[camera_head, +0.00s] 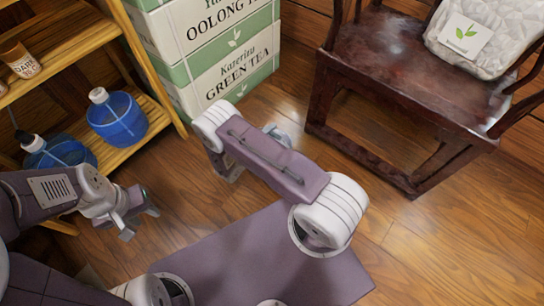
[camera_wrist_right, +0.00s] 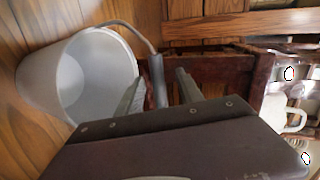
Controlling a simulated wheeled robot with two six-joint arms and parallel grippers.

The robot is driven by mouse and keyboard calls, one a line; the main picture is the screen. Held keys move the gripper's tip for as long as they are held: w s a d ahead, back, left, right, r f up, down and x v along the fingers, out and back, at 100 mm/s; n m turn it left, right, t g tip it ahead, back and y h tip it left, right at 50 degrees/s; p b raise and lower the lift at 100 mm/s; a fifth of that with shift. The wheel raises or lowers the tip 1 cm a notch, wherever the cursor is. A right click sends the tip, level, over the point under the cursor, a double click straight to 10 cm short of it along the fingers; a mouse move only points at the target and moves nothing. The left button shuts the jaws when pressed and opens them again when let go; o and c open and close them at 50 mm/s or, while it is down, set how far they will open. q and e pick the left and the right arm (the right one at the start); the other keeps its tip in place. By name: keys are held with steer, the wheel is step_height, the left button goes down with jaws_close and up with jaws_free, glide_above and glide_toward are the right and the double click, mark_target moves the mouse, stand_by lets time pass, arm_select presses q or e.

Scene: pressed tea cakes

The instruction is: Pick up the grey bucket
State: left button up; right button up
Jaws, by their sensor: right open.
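The grey bucket (camera_wrist_right: 50,85) lies left of my right gripper (camera_wrist_right: 160,80) in the right wrist view, its mouth turned partly toward the camera. Its wire handle arcs over to a dark grey grip (camera_wrist_right: 157,82), which appears between the two open fingers. Whether a finger touches the grip I cannot tell. In the head view the right gripper is mostly hidden behind my own arm, and I cannot make out the bucket there. My left gripper (camera_head: 138,217) is open and empty above the floor, near the shelf.
A wooden shelf (camera_head: 75,48) with blue bottles (camera_head: 117,120) stands at the left. Green and white tea boxes (camera_head: 225,75) are stacked at the back. A dark wooden chair (camera_head: 390,70) holds a white bag (camera_head: 490,32). Floor (camera_head: 440,240) at the right is clear.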

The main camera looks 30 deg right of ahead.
arm_select(q)
step_height(320, 180, down, 3)
steer(key=shift+f+b, duration=0.1)
steer(key=shift+b, duration=0.8)
arm_select(e)
steer(key=x, duration=0.4)
steer(key=shift+s+f, duration=0.1)
jaws_close()
